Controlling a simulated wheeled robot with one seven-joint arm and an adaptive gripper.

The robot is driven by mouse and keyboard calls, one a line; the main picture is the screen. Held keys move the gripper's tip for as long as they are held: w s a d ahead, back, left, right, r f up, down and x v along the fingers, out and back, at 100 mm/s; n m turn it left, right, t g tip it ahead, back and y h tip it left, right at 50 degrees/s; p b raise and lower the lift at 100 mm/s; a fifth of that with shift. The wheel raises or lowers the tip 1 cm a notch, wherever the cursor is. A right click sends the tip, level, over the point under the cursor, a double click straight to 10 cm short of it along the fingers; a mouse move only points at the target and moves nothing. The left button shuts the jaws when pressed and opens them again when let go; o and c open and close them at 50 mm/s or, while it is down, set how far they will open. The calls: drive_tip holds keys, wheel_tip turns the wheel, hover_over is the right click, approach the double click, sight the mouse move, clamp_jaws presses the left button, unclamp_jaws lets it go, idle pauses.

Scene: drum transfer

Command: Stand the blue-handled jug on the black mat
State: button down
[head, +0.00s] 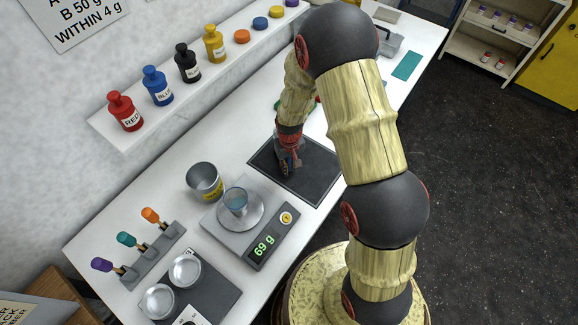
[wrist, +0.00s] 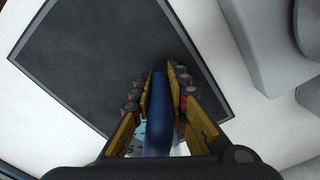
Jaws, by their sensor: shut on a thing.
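The black mat (head: 318,180) lies on the white bench, and it also fills the upper left of the wrist view (wrist: 100,50). My gripper (head: 287,160) is over the left part of the mat in the head view. In the wrist view its fingers (wrist: 159,85) are closed on both sides of a long blue handle (wrist: 159,115). A small pale patch beside the handle may be the jug's body. The rest of the jug is hidden by my gripper and arm. I cannot tell whether its base touches the mat.
A scale (head: 264,239) reading 69 g carries a glass beaker (head: 236,201). A metal can (head: 205,181) stands beside it. A shelf (head: 142,132) with several coloured bottles runs along the wall. The mat's near right part is bare.

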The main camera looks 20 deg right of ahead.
drive_tip(key=c, duration=1.7)
unclamp_jaws()
drive_tip(key=shift+f, duration=0.1)
drive_tip(key=shift+c, duration=0.2)
drive_tip(key=r, duration=1.2)
drive_tip(key=shift+s, duration=0.2)
drive_tip(key=s+r+t, duration=0.1)
drive_tip(key=s+r, duration=0.3)
drive_tip(key=r, duration=0.6)
drive_tip(key=s+r+t, duration=0.2)
drive_tip(key=s+r, duration=0.2)
drive_tip(key=r, duration=0.6)
drive_tip(key=s+r+t, duration=0.1)
drive_tip(key=s+r, duration=0.3)
drive_tip(key=s, duration=0.3)
drive_tip(key=s+d+r+t, duration=0.1)
drive_tip(key=s+r, duration=0.4)
drive_tip(key=s, duration=0.2)
drive_tip(key=shift+r, duration=0.2)
drive_tip(key=shift+d+f, duration=0.1)
